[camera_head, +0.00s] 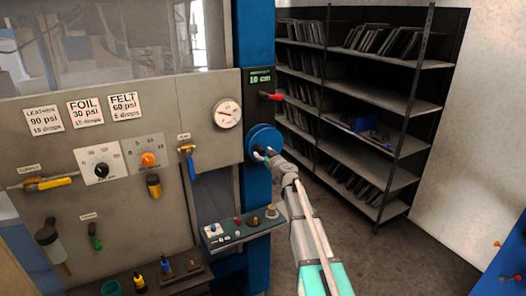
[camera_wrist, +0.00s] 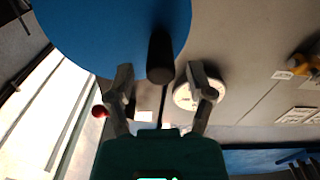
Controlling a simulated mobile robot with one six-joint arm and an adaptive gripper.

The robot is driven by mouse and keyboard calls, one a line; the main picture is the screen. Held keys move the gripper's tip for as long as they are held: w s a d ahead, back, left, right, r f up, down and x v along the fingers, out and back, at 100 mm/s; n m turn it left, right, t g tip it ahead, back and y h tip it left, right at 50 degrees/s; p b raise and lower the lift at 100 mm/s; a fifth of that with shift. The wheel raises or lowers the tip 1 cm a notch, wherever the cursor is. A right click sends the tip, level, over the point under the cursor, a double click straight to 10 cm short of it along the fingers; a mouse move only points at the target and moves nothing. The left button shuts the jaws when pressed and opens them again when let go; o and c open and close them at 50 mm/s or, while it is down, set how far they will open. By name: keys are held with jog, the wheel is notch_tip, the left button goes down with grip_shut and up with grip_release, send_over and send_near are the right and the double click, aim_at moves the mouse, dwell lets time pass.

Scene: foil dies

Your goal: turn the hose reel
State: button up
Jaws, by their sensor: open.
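The hose reel (camera_head: 263,135) is a blue disc on the blue post at the right end of the grey panel. In the wrist view the blue disc (camera_wrist: 100,30) fills the upper left, with a black handle (camera_wrist: 160,55) sticking out near its edge. My gripper (camera_head: 264,153) is at the disc's lower part. In the wrist view my gripper (camera_wrist: 160,75) is open, one fingertip on each side of the handle with gaps visible. The handle is mostly hidden in the head view. A small display (camera_head: 261,79) above the reel reads 10 cm.
A red lever (camera_head: 271,96) and a round gauge (camera_head: 228,113) are near the reel. A shelf of small knobs (camera_head: 240,229) juts out below, left of my arm. A dark rack (camera_head: 375,97) stands behind at right. Floor right of my arm is clear.

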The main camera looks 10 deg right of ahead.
jog(key=shift+x, duration=1.25)
jog(key=shift+c, duration=0.2)
jog(key=c, duration=0.9)
grip_shut()
jog(key=shift+d, duration=0.1)
